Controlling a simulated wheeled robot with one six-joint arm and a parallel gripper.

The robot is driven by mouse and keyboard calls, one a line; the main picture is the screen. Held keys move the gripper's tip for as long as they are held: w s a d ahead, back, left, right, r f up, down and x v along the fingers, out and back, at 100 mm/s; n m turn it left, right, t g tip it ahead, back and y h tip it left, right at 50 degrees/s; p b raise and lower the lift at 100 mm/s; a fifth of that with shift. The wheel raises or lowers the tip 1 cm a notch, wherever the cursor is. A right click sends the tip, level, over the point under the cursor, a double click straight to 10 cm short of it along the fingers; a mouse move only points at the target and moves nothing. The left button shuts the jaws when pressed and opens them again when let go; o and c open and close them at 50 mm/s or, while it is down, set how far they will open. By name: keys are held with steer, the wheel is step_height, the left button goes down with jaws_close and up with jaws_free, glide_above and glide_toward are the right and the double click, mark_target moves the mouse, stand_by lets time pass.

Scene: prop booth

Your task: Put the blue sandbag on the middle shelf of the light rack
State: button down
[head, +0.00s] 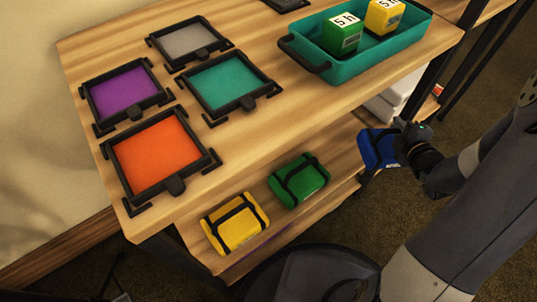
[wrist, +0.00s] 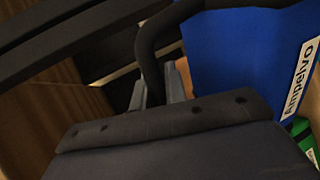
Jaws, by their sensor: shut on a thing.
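The blue sandbag (head: 378,149) has a dark strap and hangs at the right end of the rack, beside the open front of the shelf below the top. My gripper (head: 402,141) is shut on it, seemingly by its strap. In the wrist view the blue sandbag (wrist: 232,60) fills the upper right with a white "Ampelvo" label, and its dark strap runs down to my gripper's fingers (wrist: 160,85). The shelf below the top (head: 343,160) holds a green sandbag (head: 299,181) and a yellow sandbag (head: 235,224). Whether the blue bag touches the shelf cannot be told.
The wooden top shelf (head: 268,122) carries orange (head: 152,150), purple (head: 126,94), teal (head: 228,84) and grey (head: 188,43) framed panels. A teal tray (head: 345,75) there holds green and yellow blocks. White items (head: 392,102) lie behind the blue bag. Bare shelf lies between the green and blue bags.

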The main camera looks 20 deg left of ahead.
mark_target(396, 168)
steer(key=shift+s+d+f+n+g+y+b, duration=0.25)
steer(key=shift+d+f+n+g+y, duration=0.1)
steer(key=shift+f+n+y, duration=0.2)
steer(key=shift+s+d+f+n+g+y+b, duration=0.1)
steer(key=shift+d+f+n+g+y+b, duration=0.2)
steer(key=shift+f+n+y, duration=0.2)
steer(key=s+d+f+n+g+y, duration=0.1)
steer(key=s+f, duration=0.1)
steer(key=s+d+f+n+g+y+b, duration=0.1)
steer(key=n+y, duration=0.1)
steer(key=shift+s+d+f+n, duration=0.15)
steer(key=shift+s+f+n, duration=0.1)
steer(key=shift+s+f, duration=0.15)
steer(key=shift+s+d+f+n+g+b, duration=0.2)
steer(key=shift+s+f+n+g+b, duration=0.15)
steer(key=shift+s+n+g, duration=0.15)
steer(key=r+b+x, duration=0.1)
steer(key=b+x, duration=0.1)
steer(key=x, duration=0.7)
steer(key=a+r+b+x, duration=0.1)
steer(key=b+x, duration=0.2)
steer(key=x, duration=0.6)
steer(key=shift+w+r+b, duration=0.25)
steer(key=shift+r+b, duration=0.1)
steer(key=shift+r, duration=0.05)
steer(key=shift+f+y, duration=0.1)
steer(key=shift+y, duration=0.15)
